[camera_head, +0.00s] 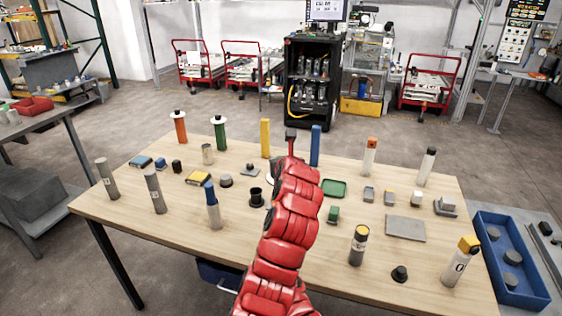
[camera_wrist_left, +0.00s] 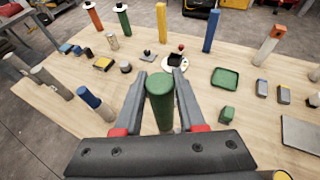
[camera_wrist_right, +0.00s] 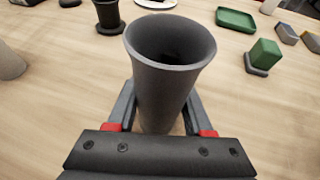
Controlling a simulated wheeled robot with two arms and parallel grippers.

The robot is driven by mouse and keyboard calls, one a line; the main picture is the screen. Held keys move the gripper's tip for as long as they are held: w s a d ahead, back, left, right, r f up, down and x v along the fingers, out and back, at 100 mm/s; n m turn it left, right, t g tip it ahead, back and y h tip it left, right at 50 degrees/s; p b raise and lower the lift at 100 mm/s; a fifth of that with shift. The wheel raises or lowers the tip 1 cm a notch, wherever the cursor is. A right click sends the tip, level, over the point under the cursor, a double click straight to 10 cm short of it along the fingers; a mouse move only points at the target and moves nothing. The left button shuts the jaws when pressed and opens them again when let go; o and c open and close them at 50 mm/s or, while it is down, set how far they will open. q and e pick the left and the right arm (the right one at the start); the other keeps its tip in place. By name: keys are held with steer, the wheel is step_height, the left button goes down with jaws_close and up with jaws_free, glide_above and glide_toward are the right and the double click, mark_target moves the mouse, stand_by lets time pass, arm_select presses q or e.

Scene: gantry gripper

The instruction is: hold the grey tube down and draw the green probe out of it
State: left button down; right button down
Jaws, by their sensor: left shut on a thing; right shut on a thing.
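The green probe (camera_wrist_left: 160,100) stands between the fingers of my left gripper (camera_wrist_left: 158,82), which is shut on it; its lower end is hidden. The grey tube (camera_wrist_right: 168,70) is in the right wrist view, its round mouth open toward the camera. My right gripper (camera_wrist_right: 163,112) is shut around the tube. The tube's inside is dark and no green shows in it. The tube's foot is hidden behind the gripper. In the head view one of my red arms covers the middle, and I cannot make out the held probe or tube there.
The wooden table (camera_head: 310,270) holds several upright cylinders, including a blue one (camera_head: 315,145) and a yellow one (camera_head: 265,138) at the back. A green tray (camera_head: 334,188), a green block (camera_head: 333,214), a black cup (camera_head: 256,197) and a grey plate (camera_head: 405,228) are nearby. A blue bin (camera_head: 510,290) is at right.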

arm_select(q)
steer(key=shift+r, duration=0.1)
steer(key=shift+r, duration=1.5)
arm_select(e)
steer(key=shift+c, duration=1.1)
jaws_free()
steer(key=shift+v, duration=6.05)
